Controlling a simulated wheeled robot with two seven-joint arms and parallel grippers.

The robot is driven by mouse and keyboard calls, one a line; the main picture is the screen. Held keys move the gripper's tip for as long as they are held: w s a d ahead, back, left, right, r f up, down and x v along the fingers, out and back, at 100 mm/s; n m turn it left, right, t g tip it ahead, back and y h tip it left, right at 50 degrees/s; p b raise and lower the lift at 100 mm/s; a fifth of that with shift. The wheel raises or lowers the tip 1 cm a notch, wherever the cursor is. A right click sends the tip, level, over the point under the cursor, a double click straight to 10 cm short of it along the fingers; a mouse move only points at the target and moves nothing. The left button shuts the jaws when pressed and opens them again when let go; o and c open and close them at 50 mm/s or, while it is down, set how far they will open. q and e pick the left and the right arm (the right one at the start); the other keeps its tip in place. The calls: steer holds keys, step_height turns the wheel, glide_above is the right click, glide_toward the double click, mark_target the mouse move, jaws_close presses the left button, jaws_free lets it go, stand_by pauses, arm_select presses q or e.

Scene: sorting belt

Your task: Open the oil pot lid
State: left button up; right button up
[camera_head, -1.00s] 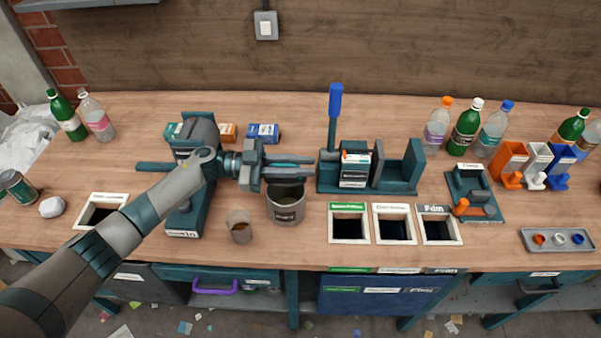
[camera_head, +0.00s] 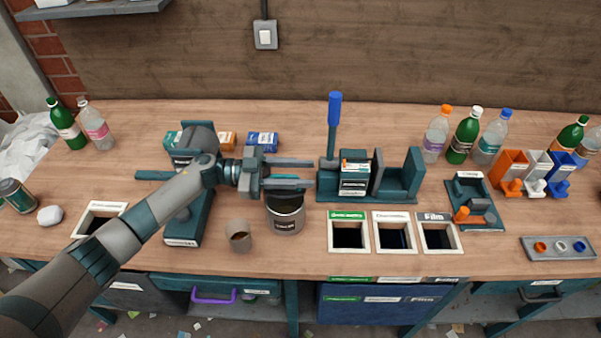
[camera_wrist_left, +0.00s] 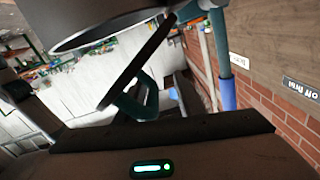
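The oil pot (camera_head: 286,217) is a grey cylinder with a label, standing upright on the bench. Its top is dark and partly hidden behind my lower finger, so I cannot tell whether that is a lid or the open inside. My left gripper (camera_head: 290,173) is open, with its two fingers apart and pointing right, just above and behind the pot's rim in the head view. No object shows clearly between the fingers. In the left wrist view a grey rounded body (camera_wrist_left: 110,28) fills the top edge, and a dark finger slants across the middle. My right gripper is out of view.
A small brown cup (camera_head: 238,236) stands left of the pot. A teal press with a blue-handled lever (camera_head: 334,110) is to the right, with framed bin openings (camera_head: 349,250) in front of it. Small boxes (camera_head: 262,139) lie behind. Bottles stand at both back ends.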

arm_select(q)
steer(key=shift+w+a+f, duration=0.1)
steer(key=shift+a+f, duration=0.05)
steer(key=shift+f, duration=0.05)
steer(key=shift+a+b, duration=0.3)
steer(key=shift+a, duration=0.05)
steer(key=a+b, duration=0.5)
steer(key=a, duration=0.6)
steer(key=shift+a+r, duration=0.15)
steer(key=shift+s+d, duration=0.2)
steer(key=shift+s, duration=0.05)
